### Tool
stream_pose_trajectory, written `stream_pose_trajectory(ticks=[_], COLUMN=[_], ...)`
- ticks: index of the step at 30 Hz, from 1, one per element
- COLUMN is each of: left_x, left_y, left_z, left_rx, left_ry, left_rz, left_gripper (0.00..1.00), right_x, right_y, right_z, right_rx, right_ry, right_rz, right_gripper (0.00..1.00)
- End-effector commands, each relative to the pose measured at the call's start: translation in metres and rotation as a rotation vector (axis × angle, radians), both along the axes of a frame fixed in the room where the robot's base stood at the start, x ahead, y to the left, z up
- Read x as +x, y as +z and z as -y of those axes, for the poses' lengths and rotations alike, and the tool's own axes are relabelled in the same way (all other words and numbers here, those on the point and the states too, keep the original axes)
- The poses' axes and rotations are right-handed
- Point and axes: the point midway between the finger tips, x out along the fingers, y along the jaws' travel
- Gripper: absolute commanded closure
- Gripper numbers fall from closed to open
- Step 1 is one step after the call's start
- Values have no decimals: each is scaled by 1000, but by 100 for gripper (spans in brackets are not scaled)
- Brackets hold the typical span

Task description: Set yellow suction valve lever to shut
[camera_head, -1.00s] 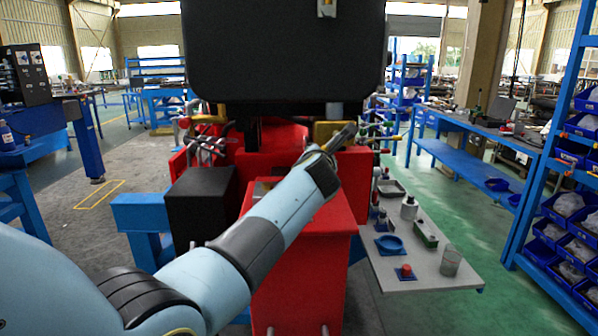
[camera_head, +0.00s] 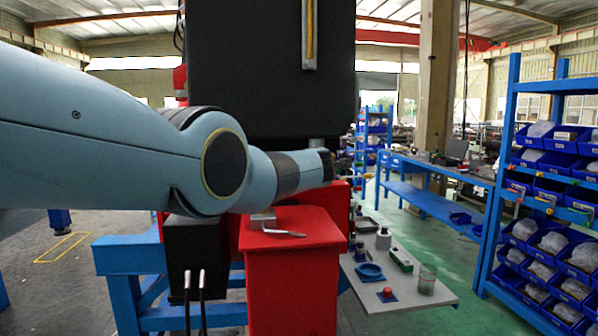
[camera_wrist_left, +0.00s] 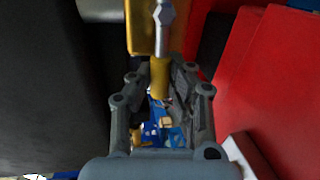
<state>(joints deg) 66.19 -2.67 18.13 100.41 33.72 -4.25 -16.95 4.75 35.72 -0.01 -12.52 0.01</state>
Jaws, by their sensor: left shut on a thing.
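In the left wrist view a yellow lever grip (camera_wrist_left: 158,80) on a bright metal rod (camera_wrist_left: 163,38) stands between the fingers of my left gripper (camera_wrist_left: 162,72). The gripper is shut on this yellow lever. The rod runs up the picture to a hex-shaped end, in front of a yellow block (camera_wrist_left: 142,28). In the head view my left arm reaches across from the left, and its wrist ends beside the red machine body (camera_head: 342,194). My right gripper is not in view.
A large black panel (camera_head: 250,70) hangs above the wrist. A red cabinet (camera_head: 290,280) with a small metal item on top stands below. A grey side table (camera_head: 400,295) with cups and small parts is to the right. Blue bin shelves (camera_head: 540,220) stand farther right, with green floor between.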

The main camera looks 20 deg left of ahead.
Motion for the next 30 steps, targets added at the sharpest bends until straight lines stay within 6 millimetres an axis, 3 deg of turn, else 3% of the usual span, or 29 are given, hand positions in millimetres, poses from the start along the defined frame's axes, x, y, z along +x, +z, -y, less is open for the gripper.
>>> stream_pose_trajectory(ticks=[19,20,25,30], left_x=[-1,-1,0,0], left_y=[0,0,0,1], left_z=[1,1,1,1], left_rx=[47,47,46,45], left_ry=[-1,-2,-2,-2], left_rz=[-34,-34,-32,-30], left_gripper=[100,84,62,58], right_x=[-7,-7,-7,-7], right_y=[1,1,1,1], right_z=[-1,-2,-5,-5], right_rx=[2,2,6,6], right_ry=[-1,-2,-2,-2], right_rz=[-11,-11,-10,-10], right_gripper=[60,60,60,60])
